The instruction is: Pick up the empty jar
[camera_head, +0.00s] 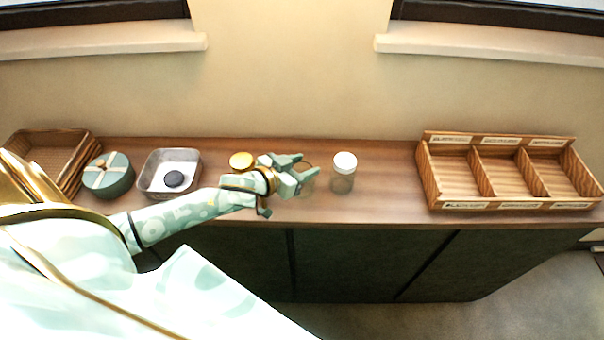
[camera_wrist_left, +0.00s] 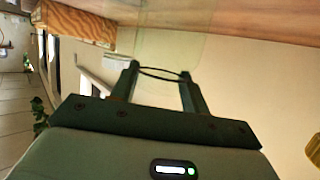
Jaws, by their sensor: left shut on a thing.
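The empty jar is clear glass and hard to make out. In the left wrist view the jar (camera_wrist_left: 172,42) stands out beyond my fingers, with its dark rim ring between them. In the head view only a faint trace of the jar (camera_head: 308,183) shows at the fingertips. My left gripper (camera_head: 304,170) reaches over the wooden counter from the left and is shut on the jar. It also shows in the left wrist view (camera_wrist_left: 160,82), a finger on each side of the rim. I cannot tell whether the jar touches the counter. My right gripper is not in view.
A jar with a white lid (camera_head: 344,164) stands just right of my gripper. Farther left are a metal tray (camera_head: 194,162) with a black disc, a round green box (camera_head: 108,180) and baskets. A wooden divided box (camera_head: 430,178) stands right.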

